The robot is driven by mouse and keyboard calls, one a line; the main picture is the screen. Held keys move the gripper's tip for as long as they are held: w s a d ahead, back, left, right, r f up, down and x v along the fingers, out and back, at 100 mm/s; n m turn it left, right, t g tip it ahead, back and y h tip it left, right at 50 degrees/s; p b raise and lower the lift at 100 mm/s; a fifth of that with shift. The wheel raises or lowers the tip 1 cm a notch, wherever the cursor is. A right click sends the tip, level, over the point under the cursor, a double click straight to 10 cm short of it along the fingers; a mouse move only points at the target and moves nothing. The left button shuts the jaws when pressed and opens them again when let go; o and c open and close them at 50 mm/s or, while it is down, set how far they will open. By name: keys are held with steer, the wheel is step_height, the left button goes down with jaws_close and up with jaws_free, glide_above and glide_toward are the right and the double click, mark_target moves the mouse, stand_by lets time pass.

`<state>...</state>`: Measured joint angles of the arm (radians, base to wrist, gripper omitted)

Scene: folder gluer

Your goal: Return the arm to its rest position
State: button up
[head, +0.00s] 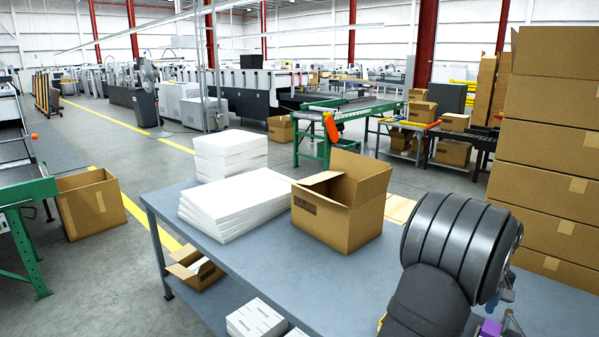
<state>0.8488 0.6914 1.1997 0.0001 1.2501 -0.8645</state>
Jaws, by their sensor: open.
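Dark grey links of my own arm (452,250) rise at the lower right, in front of the grey-blue table (290,265). The arm is bent, with a thick ribbed joint at the top. I cannot make out my gripper or its fingertips. Small purple and yellow parts show at the bottom edge beside the arm, too cut off to identify. No object is visibly held.
An open cardboard box (343,212) and stacks of white sheets (240,200) stand on the table. Tall stacked cartons (545,150) rise at the right, behind the arm. The table's front middle is clear. A green-framed conveyor (345,110) stands beyond.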

step_height(320, 180, down, 16)
steer(key=shift+r, duration=0.1)
steer(key=m, duration=0.3)
steer(key=shift+m, duration=0.4)
steer(key=m, duration=0.4)
steer(key=shift+r+m, duration=0.1)
steer(key=shift+m, duration=0.2)
steer(key=m, duration=0.4)
steer(key=shift+m, duration=0.3)
steer(key=m, duration=0.4)
